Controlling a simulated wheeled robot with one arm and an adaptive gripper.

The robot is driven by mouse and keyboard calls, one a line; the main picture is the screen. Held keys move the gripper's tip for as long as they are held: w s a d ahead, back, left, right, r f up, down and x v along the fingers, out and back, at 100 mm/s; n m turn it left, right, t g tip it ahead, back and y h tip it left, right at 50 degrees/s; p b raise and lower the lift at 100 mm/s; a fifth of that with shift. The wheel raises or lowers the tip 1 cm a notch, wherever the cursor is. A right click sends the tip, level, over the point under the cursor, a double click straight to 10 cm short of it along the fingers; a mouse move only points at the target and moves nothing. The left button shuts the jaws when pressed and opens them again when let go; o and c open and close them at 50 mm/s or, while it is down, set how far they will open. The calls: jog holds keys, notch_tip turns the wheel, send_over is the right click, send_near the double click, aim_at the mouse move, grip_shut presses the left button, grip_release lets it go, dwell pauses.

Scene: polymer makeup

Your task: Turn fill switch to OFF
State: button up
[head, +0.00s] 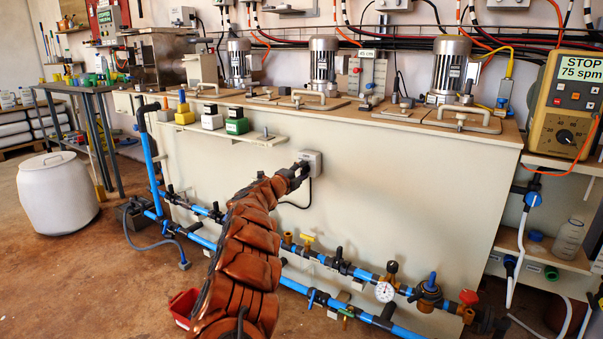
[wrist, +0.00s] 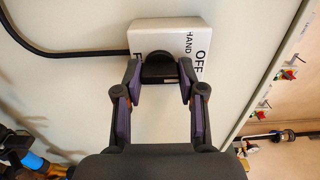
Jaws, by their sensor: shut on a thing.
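The fill switch is a small white box (head: 313,158) with a black knob, fixed to the front wall of the cream tank. In the wrist view the switch box (wrist: 204,28) carries printed words, with OFF and HAND readable on its right and a partly hidden letter at its left. The black knob (wrist: 158,68) lies between my fingers. My gripper (wrist: 158,80) is shut on the knob, with one finger on each side. In the head view my gripper (head: 300,170) reaches the switch at the end of my orange-brown covered arm. The knob's exact pointing direction is hard to tell.
A black cable (wrist: 60,48) leaves the switch box. Blue pipes with valves and a gauge (head: 385,291) run low along the tank (head: 420,190). A shelf with small coloured bottles (head: 237,123) juts out above left. A white drum (head: 57,192) stands far left.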

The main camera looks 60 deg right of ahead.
jog(key=o, duration=1.1)
jog(key=shift+o, duration=0.2)
jog(key=shift+a, duration=0.15)
jog(key=a, duration=1.1)
jog(key=shift+s+a, duration=0.25)
jog(key=shift+a, duration=0.1)
